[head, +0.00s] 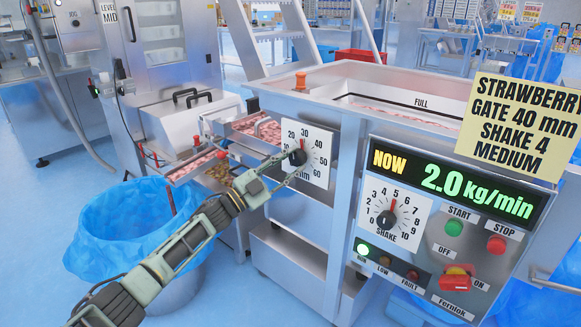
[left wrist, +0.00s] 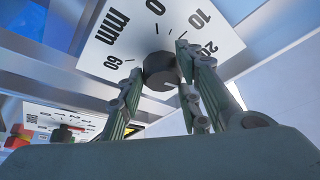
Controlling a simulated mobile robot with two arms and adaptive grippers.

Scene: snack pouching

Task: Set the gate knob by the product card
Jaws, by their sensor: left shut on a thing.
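The gate knob (head: 299,157) is a dark round knob on a white dial plate (head: 317,172) marked in mm. Its red mark points up, close to the 30. My left gripper (head: 290,168) reaches it from the lower left and is shut on it. In the left wrist view the two fingers stand on either side of the knob (left wrist: 160,70). The yellow product card (head: 518,125) at the right reads strawberry, gate 40 mm, shake 4, medium. My right gripper is not in view.
The shake knob (head: 386,218) points near 5 on its panel. The green display (head: 465,190) reads 2.0 kg/min. Start, stop and red-yellow on/off controls (head: 457,279) sit beside it. A blue-lined bin (head: 130,225) stands at the left, with pink-filled trays (head: 258,128) behind my arm.

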